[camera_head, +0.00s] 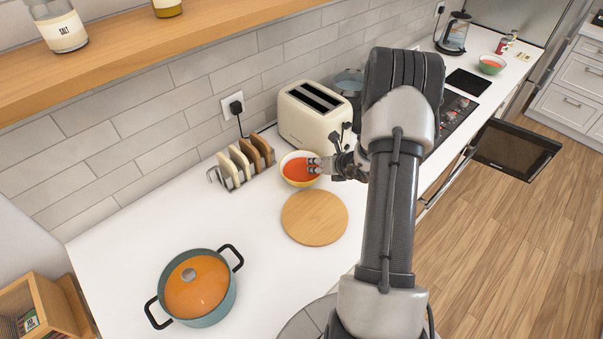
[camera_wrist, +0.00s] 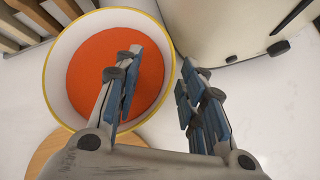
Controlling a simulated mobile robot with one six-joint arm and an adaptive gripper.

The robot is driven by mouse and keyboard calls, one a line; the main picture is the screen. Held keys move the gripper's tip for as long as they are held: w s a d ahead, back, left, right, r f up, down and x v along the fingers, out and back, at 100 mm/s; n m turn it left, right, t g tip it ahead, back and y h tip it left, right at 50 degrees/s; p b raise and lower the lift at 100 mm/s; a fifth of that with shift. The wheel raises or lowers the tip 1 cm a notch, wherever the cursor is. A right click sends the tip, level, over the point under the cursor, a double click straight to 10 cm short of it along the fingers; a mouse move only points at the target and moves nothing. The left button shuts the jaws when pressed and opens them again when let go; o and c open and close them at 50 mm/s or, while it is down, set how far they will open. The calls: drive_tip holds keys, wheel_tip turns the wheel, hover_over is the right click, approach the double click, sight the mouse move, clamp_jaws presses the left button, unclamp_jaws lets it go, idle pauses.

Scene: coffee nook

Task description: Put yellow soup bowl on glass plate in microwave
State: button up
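The yellow-rimmed soup bowl (camera_head: 287,157), full of orange-red soup, sits on the white counter in front of the toaster. In the wrist view the bowl (camera_wrist: 57,88) fills the upper left. My gripper (camera_head: 314,165) is at the bowl's right side. In the wrist view my gripper (camera_wrist: 158,78) is open, with one finger over the soup and the other outside the right rim. Whether the fingers touch the bowl cannot be told. A dark-glass appliance door (camera_head: 517,150) stands open below the counter on the right. The appliance's inside and the glass plate are not visible.
A cream toaster (camera_head: 305,125) is close behind the bowl. A bread rack (camera_head: 240,163) stands to its left and a round wooden board (camera_head: 314,217) in front. A lidded pot (camera_head: 200,290) is nearer. A green bowl (camera_head: 492,66) stands at the far right.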

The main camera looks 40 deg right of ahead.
drive_tip(key=shift+c, duration=0.4)
clamp_jaws()
idle(0.5)
